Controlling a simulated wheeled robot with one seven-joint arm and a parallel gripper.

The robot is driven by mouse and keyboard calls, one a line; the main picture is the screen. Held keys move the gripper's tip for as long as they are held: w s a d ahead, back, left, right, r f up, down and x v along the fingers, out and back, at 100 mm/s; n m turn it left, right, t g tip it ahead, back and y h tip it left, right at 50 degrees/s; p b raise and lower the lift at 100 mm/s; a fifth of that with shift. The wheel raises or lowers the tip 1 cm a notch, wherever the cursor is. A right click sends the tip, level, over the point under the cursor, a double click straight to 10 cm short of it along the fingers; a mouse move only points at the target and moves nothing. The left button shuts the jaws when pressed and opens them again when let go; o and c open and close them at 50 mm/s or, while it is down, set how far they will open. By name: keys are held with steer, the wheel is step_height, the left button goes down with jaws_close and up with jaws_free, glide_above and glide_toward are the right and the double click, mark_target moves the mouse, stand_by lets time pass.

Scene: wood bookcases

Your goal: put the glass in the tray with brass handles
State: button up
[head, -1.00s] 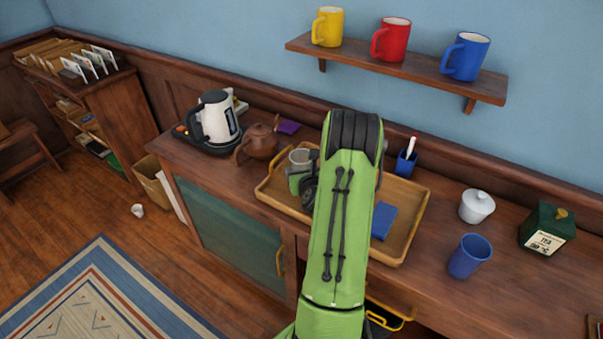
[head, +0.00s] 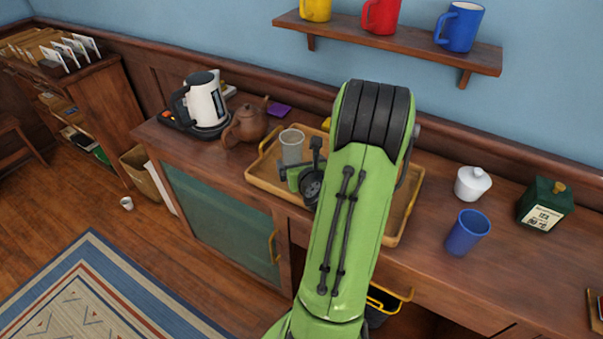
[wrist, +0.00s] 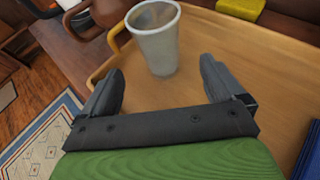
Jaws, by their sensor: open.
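The glass (head: 291,146), a grey translucent tumbler, stands upright inside the left end of the wooden tray (head: 274,195). A brass-coloured handle (head: 268,143) shows at that end. In the wrist view the glass (wrist: 155,45) stands on the tray floor (wrist: 235,50), beside the handle (wrist: 121,33). My gripper (wrist: 161,68) is open and empty. Its fingers are spread apart, and the glass is just beyond the fingertips, between their lines. In the head view my gripper (head: 300,160) is right of and in front of the glass. My arm hides the tray's middle.
A brown teapot (head: 246,124) and a white kettle (head: 203,102) stand left of the tray. A shelf with mugs (head: 390,42) hangs above.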

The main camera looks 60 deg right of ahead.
steer(key=shift+a+f+b, duration=0.1)
steer(key=shift+b, duration=0.7)
steer(key=b, duration=0.3)
steer(key=shift+s+a, duration=0.3)
steer(key=shift+s+a+r+b, duration=0.45)
steer(key=shift+s+r+b, duration=0.2)
steer(key=shift+b, duration=0.5)
steer(key=w+a+r+n+g+y, duration=0.1)
steer(key=w+a+n+y, duration=0.15)
steer(key=a+n, duration=0.8)
steer(key=w+a+r+n+y, duration=0.15)
steer(key=a+n+y, duration=0.25)
steer(key=a+n, duration=0.7)
steer(key=s+a+n+g+y, duration=0.1)
steer(key=s+a+n, duration=0.4)
steer(key=n, duration=0.6)
steer(key=s+a+n+g+y, duration=0.1)
steer(key=s+a+n+g, duration=0.1)
steer(key=s+a+n, duration=0.3)
steer(key=s+n, duration=0.3)
steer(key=n, duration=0.3)
steer(key=shift+s+a+g, duration=0.15)
steer(key=shift+a+g, duration=0.25)
steer(key=shift+r+n, duration=0.15)
steer(key=shift+n, duration=0.1)
